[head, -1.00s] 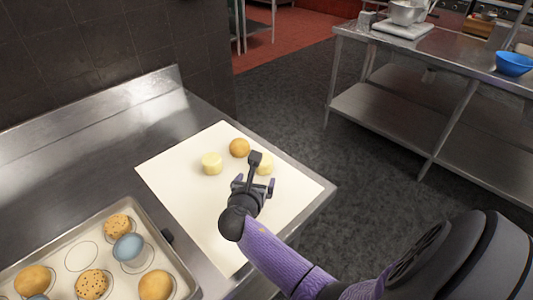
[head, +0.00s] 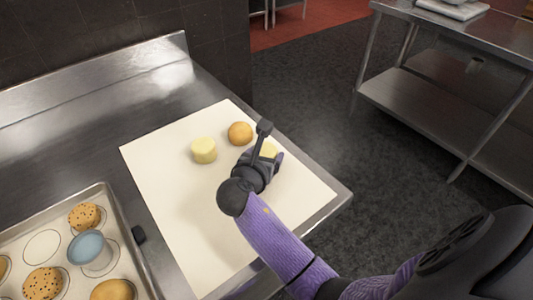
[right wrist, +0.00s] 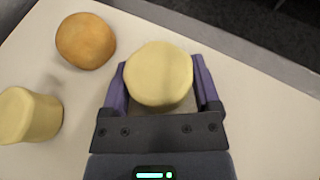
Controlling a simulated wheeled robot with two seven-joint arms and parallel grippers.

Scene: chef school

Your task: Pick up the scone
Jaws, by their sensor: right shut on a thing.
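My right gripper (head: 268,158) is low over the white sheet (head: 175,200). It is shut on a pale yellow scone (right wrist: 158,75), which sits between its two purple fingers in the right wrist view. In the head view this scone (head: 268,149) is partly hidden behind the gripper. A second pale scone (head: 204,150) stands to the left on the sheet; it also shows at the left edge of the right wrist view (right wrist: 28,116). A golden-brown round bun (head: 240,133) lies between them, farther back. My left gripper is not in view.
The sheet's front half is clear. The steel counter ends just right of the sheet. Another steel table (head: 480,45) stands across the floor.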

